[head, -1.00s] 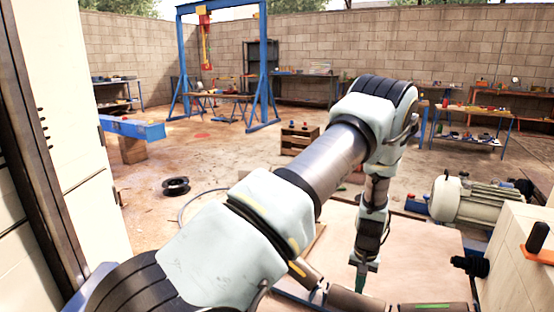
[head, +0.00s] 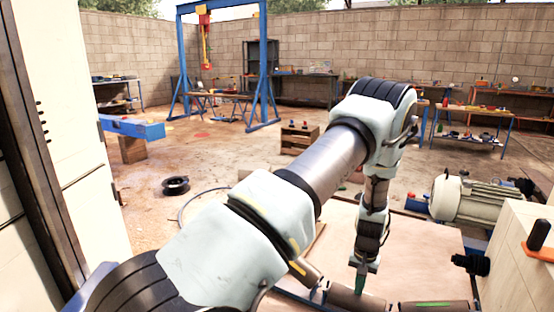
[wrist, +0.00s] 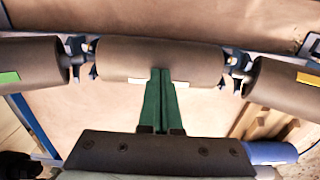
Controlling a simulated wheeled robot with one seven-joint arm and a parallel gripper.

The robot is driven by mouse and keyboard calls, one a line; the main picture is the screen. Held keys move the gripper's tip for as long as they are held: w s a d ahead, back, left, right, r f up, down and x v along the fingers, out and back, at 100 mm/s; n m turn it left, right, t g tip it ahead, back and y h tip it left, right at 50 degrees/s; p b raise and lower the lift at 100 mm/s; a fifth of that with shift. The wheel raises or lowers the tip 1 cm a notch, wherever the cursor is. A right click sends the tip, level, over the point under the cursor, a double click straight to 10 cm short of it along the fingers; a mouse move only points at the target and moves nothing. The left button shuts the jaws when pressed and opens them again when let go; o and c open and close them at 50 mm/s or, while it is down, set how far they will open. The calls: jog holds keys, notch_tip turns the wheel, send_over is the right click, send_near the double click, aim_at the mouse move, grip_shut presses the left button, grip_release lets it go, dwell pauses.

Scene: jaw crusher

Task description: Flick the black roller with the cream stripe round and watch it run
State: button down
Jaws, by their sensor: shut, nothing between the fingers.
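The roller with the cream stripe (wrist: 205,60) is the middle one of three in the wrist view. It looks dark grey-brown, and its pale stripe runs along the lower edge, partly hidden by my fingers. In the head view the middle roller (head: 340,297) lies at the bottom. My gripper (wrist: 161,72) is shut and empty, its green fingers pointing at the middle of this roller and overlapping it in the picture. I cannot tell if the tips touch it. My gripper shows in the head view (head: 360,291) too, pointing down at the roller.
A roller with a green stripe (wrist: 25,62) lies left and one with a yellow-orange stripe (wrist: 285,85) right in the wrist view, with brackets between them. In the head view a motor (head: 470,200) and a pale block with an orange-based handle (head: 540,240) stand right.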

jog(key=shift+r+p, duration=0.45)
jog(key=shift+r, duration=0.2)
jog(key=shift+w+d+f, duration=0.15)
jog(key=shift+w+d, duration=0.1)
jog(key=shift+w, duration=0.25)
jog(key=w+b, duration=0.1)
jog(key=w+d+f+b, duration=0.1)
jog(key=w, duration=0.1)
jog(key=w+d+b, duration=0.1)
jog(key=shift+w+d+f, duration=0.2)
jog(key=shift+w+d, duration=0.05)
jog(key=s+a+p, duration=0.1)
jog(key=s, duration=0.1)
jog(key=s+a+p, duration=0.1)
jog(key=s, duration=0.1)
jog(key=s+a+r+p, duration=0.1)
jog(key=s+p, duration=0.1)
jog(key=shift+s+a, duration=0.15)
jog(key=shift+a, duration=0.1)
jog(key=s+a, duration=0.1)
jog(key=s, duration=0.1)
jog(key=s+a+p, duration=0.1)
jog(key=s+a, duration=0.1)
jog(key=s, duration=0.1)
jog(key=shift+s+f, duration=0.35)
jog(key=shift+f, duration=0.05)
